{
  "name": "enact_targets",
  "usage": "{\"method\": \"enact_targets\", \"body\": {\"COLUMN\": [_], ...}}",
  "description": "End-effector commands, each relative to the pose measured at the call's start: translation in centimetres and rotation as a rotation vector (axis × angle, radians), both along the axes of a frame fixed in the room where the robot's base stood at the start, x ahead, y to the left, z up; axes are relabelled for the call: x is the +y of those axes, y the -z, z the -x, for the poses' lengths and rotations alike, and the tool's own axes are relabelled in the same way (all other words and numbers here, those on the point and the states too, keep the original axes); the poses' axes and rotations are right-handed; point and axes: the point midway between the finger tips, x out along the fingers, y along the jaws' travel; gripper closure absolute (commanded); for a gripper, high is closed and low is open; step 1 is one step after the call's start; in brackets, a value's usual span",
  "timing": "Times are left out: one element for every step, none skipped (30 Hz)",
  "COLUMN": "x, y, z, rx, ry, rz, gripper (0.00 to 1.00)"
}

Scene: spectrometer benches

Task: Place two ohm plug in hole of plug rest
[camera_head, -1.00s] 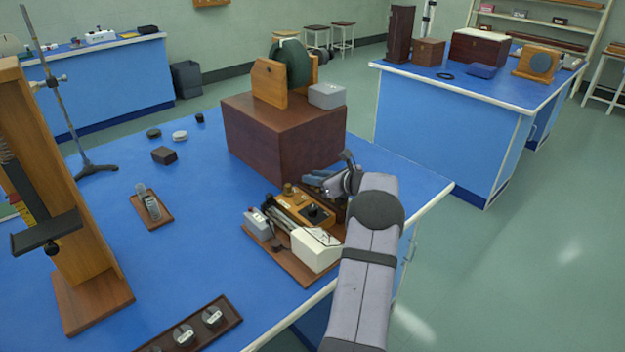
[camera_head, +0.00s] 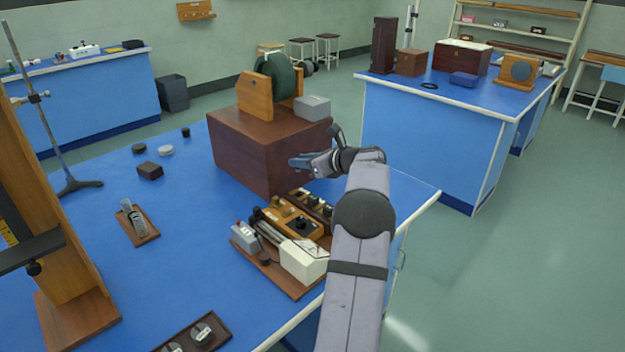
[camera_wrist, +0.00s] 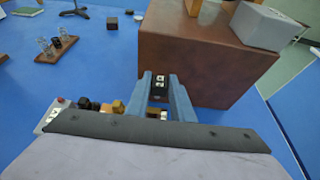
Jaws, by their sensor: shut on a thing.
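My gripper (camera_head: 298,163) is raised above the apparatus, in front of the large brown box. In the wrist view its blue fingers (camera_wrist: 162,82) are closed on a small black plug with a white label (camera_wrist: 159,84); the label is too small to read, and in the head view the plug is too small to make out. I cannot tell for sure which piece is the plug rest.
The large brown box (camera_head: 262,150) stands close behind my gripper. A cream box (camera_head: 304,261) and a grey box (camera_head: 245,237) share the baseboard. A small wooden tray with glass vials (camera_head: 137,222) lies at left. Blue tabletop (camera_head: 190,240) between them is clear.

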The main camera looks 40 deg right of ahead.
Motion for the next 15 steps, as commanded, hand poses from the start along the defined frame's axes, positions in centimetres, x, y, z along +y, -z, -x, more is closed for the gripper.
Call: {"method": "enact_targets", "body": {"x": [-0.3,-0.5,-1.0,-1.4,-1.8,-2.4,-3.0,-3.6,-4.5,-5.2,-5.9,-6.9,-7.6,-8.2,-9.0], "y": [-0.1,-0.1,-0.2,-0.3,-0.5,-0.9,-1.2,-1.6,-2.3,-2.8,-3.5,-4.2,-4.7,-5.2,-5.7], "z": [0.3,0.5,0.8,1.2,1.6,2.2,2.7,3.3,4.2,5.0,5.8,6.9,8.0,9.0,10.6], "rx": [0.000,0.000,0.000,-0.001,-0.001,-0.001,-0.001,-0.001,-0.002,-0.003,-0.003,-0.002,-0.001,-0.002,-0.001], "ry": [0.006,0.010,0.018,0.026,0.034,0.046,0.058,0.069,0.089,0.104,0.120,0.141,0.160,0.179,0.205], "rz": [0.000,0.001,0.001,0.001,0.002,0.003,0.003,0.005,0.005,0.006,0.006,0.007,0.005,0.004,0.004], "gripper": [1.00,1.00,1.00,1.00,1.00,1.00,1.00,1.00,1.00,1.00,1.00,1.00,1.00,1.00,1.00]}}
